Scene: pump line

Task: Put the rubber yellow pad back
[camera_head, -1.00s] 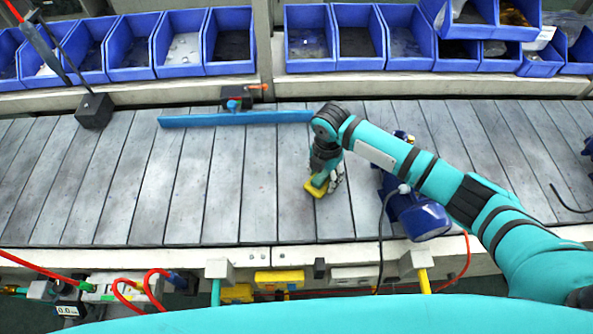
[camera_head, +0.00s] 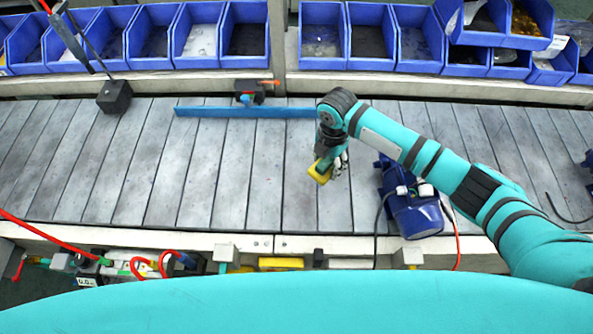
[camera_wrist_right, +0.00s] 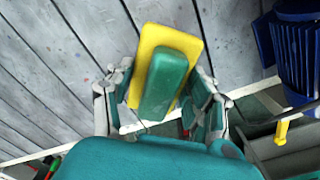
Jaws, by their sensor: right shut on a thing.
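The yellow pad (camera_head: 319,174) is a flat yellow plate with a green block on top, held over the grey slatted belt. In the right wrist view the yellow plate (camera_wrist_right: 191,45) and its green block (camera_wrist_right: 165,85) sit between the fingers. My right gripper (camera_head: 331,166) is shut on it; the fingers (camera_wrist_right: 160,104) lie on both sides of the green block. I cannot tell whether the pad touches the belt. My left gripper is not in view.
A blue motor (camera_head: 415,213) stands on the belt (camera_head: 215,190) just right of the pad. A long blue bar (camera_head: 245,112) lies behind it. Blue bins (camera_head: 245,35) line the back. A yellow block (camera_head: 280,264) sits below the front edge.

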